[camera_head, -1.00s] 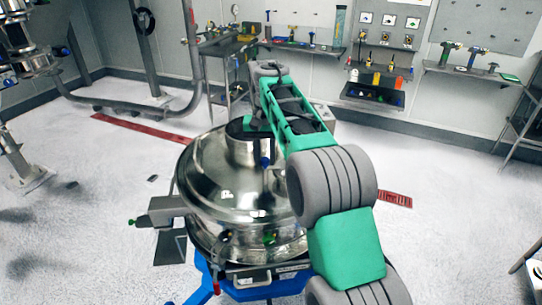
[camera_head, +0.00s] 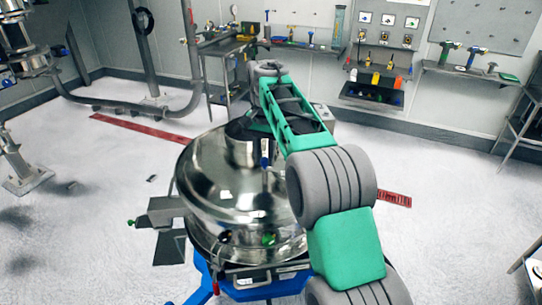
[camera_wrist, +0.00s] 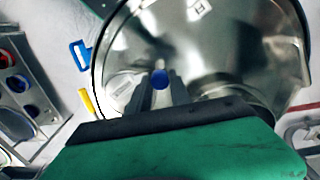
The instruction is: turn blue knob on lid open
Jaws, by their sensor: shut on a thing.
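The polished steel lid (camera_head: 215,175) of the sifter domes up in the middle of the head view and fills much of the wrist view (camera_wrist: 225,55). The blue knob (camera_wrist: 159,79) shows in the wrist view between the two dark fingertips of my gripper (camera_wrist: 160,88). My gripper is shut on the knob. In the head view, a small blue part (camera_head: 265,160) shows beside the lid's raised neck, below my green and grey arm. My arm hides the right side of the lid in the head view.
The sifter stands on a blue frame (camera_head: 200,280), with a grey bracket (camera_head: 160,215) jutting out at left. Tool shelves (camera_head: 375,90) and a small steel table (camera_head: 225,50) line the back wall. The white floor around the sifter is mostly clear.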

